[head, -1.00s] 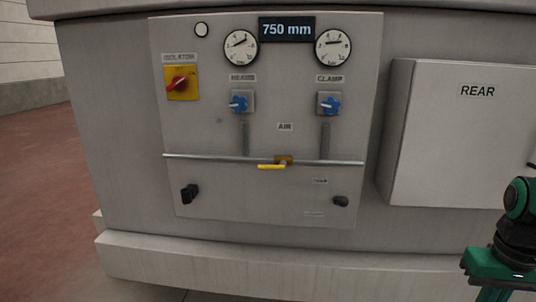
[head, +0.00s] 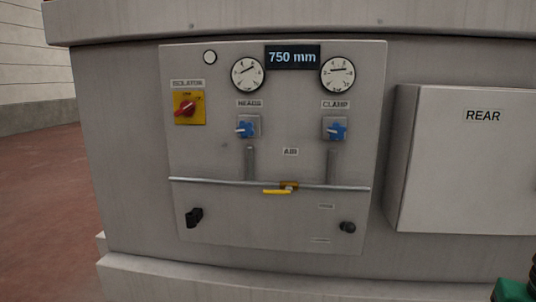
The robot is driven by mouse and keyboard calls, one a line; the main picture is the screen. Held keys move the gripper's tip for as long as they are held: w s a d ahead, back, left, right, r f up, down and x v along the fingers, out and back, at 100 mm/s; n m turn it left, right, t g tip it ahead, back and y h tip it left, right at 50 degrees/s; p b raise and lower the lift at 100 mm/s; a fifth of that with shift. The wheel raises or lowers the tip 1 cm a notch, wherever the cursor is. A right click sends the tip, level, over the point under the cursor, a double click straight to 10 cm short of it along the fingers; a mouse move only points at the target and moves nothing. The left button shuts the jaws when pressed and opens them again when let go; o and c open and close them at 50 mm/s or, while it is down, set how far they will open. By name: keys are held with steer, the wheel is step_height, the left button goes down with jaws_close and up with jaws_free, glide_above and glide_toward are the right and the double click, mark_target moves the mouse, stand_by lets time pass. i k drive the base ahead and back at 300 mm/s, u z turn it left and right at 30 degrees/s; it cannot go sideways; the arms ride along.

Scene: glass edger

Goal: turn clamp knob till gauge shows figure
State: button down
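The clamp knob (head: 336,128) is blue and sits under the CLAMP label, at the right of the grey panel (head: 220,165). The clamp gauge (head: 338,74) is a round white dial above it with a dark needle lying nearly level; its figures are too small to read. A matching blue heads knob (head: 247,128) and heads gauge (head: 247,74) stand to the left. Only a small green piece of my arm shows at the bottom right corner. My gripper is not in view, and nothing touches the clamp knob.
A display (head: 292,57) reads 750 mm. A red and yellow isolator switch (head: 187,108) is at the left. A pipe (head: 220,183) with a yellow-handled air valve (head: 280,190) crosses below the knobs. A box marked REAR (head: 450,165) juts out at the right.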

mark_target(336, 131)
steer(key=z, duration=0.55)
steer(key=k, duration=1.35)
steer(key=u, duration=0.85)
steer(key=i, duration=1)
steer(key=z, duration=0.05)
